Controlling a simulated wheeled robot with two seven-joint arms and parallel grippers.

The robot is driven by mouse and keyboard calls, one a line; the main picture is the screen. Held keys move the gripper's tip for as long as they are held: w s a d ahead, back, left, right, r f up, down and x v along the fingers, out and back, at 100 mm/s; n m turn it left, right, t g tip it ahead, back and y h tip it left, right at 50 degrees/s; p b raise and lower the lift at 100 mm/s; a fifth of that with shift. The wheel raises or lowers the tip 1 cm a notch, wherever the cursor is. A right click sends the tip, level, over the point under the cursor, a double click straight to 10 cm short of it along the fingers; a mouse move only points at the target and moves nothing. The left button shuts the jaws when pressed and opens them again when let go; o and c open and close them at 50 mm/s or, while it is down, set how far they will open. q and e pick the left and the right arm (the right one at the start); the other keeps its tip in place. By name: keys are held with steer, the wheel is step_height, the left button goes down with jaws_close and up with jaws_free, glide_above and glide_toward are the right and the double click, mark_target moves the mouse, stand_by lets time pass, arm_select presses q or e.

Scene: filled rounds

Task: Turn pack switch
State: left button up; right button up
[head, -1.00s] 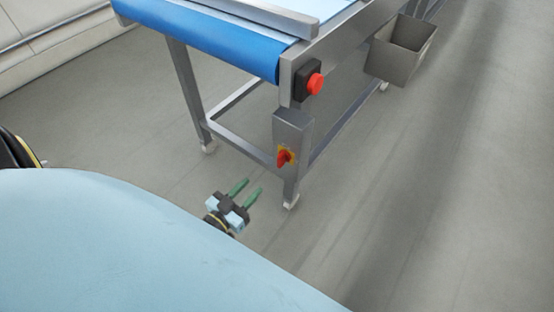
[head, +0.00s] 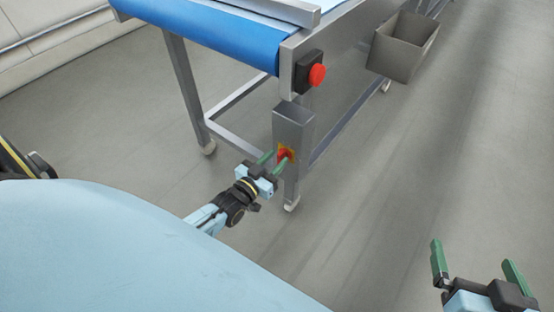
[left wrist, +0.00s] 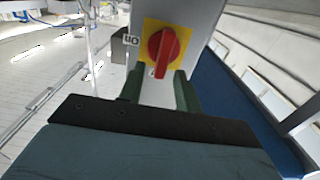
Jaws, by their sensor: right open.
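The pack switch is a red rotary knob (left wrist: 164,52) on a yellow plate (left wrist: 150,30), on a grey box (head: 293,122) at the conveyor's near leg. In the left wrist view the knob's grip stands nearly upright, slightly tilted. My left gripper (head: 276,158) is at the switch in the head view and partly covers it. Its green fingers (left wrist: 159,82) are apart, one on each side just below the knob; I cannot tell whether they touch it. My right gripper (head: 478,268) is open and empty over the floor at the lower right.
A red push button (head: 317,75) on a black box sits above the switch on the conveyor frame. The blue conveyor belt (head: 200,35) is at upper left. A grey open bin (head: 398,50) hangs at right. The floor on the right is clear.

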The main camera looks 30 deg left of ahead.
arm_select(q)
steer(key=shift+w, duration=0.6)
arm_select(e)
steer(key=shift+w+a+r+t, duration=0.15)
steer(key=shift+r+t, duration=0.15)
steer(key=shift+r, duration=0.15)
steer(key=shift+w+a+r+t, duration=0.1)
steer(key=shift+w+r+t, duration=0.05)
steer(key=shift+r+t, duration=0.2)
arm_select(q)
jaws_close()
steer(key=m, duration=0.1)
steer(key=m+p, duration=0.1)
steer(key=m, duration=0.1)
steer(key=shift+d+m, duration=0.3)
steer(key=shift+d, duration=0.1)
steer(key=shift+d+f+m+p, duration=0.1)
steer(key=shift+m+p, duration=0.1)
steer(key=shift+m, duration=0.4)
steer(key=shift+d+f+m+p, duration=0.1)
steer(key=shift+m+p, duration=0.05)
steer(key=shift+m, duration=0.45)
arm_select(e)
steer(key=s+d+f+g+h, duration=0.1)
steer(key=s+d+f+g, duration=0.1)
steer(key=s+f+g, duration=0.2)
steer(key=shift+s+d+f+g, duration=0.15)
steer(key=shift+d+f+g, duration=0.35)
steer(key=shift+f, duration=0.75)
steer(key=shift+a, duration=0.15)
